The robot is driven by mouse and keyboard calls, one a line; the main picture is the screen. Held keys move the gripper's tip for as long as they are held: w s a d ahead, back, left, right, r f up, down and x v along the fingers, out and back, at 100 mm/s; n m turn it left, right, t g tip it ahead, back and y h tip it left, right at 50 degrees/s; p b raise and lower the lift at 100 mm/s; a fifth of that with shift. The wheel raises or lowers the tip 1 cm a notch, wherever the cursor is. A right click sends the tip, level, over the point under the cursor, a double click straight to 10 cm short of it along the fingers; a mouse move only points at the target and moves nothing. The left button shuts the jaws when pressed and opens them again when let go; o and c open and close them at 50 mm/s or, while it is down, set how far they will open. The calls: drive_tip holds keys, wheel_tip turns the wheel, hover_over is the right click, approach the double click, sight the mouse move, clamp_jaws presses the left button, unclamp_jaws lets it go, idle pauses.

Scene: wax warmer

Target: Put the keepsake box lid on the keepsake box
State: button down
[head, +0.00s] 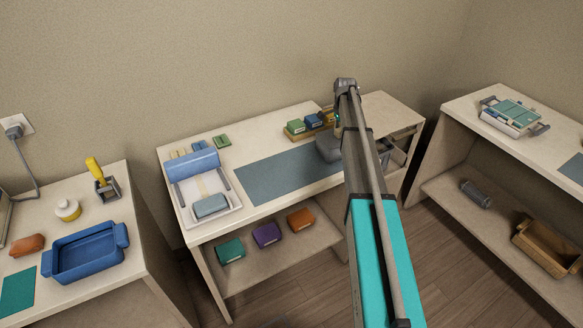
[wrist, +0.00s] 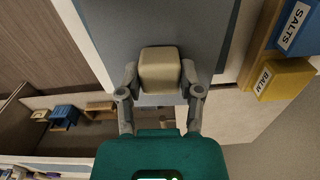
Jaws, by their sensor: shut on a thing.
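My gripper (wrist: 160,82) is shut on a beige block-like piece (wrist: 160,68) with rounded edges, seen between its fingertips in the wrist view. I cannot tell whether this piece is the lid or only its grip. A grey-blue surface lies behind it. In the head view my arm reaches over the right part of the middle table. A grey rounded shape (head: 328,148) shows beside the arm there, at the right end of the mat; whether it is held is unclear. I cannot make out the keepsake box for sure in either view.
A slate mat (head: 275,178) leaves clear room on the middle table. A wooden tray with the yellow balm box (wrist: 285,79) and blue salts box (wrist: 301,26) stands close by. A white tray (head: 228,213) with a blue roller is at left. Side tables (head: 105,185) flank it.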

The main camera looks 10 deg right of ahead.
drive_tip(key=shift+c, duration=0.9)
unclamp_jaws()
drive_tip(key=shift+r+p, duration=0.3)
drive_tip(key=shift+p, duration=0.05)
drive_tip(key=shift+r+p, duration=3.5)
drive_tip(key=shift+r, duration=0.05)
drive_tip(key=shift+r, duration=0.15)
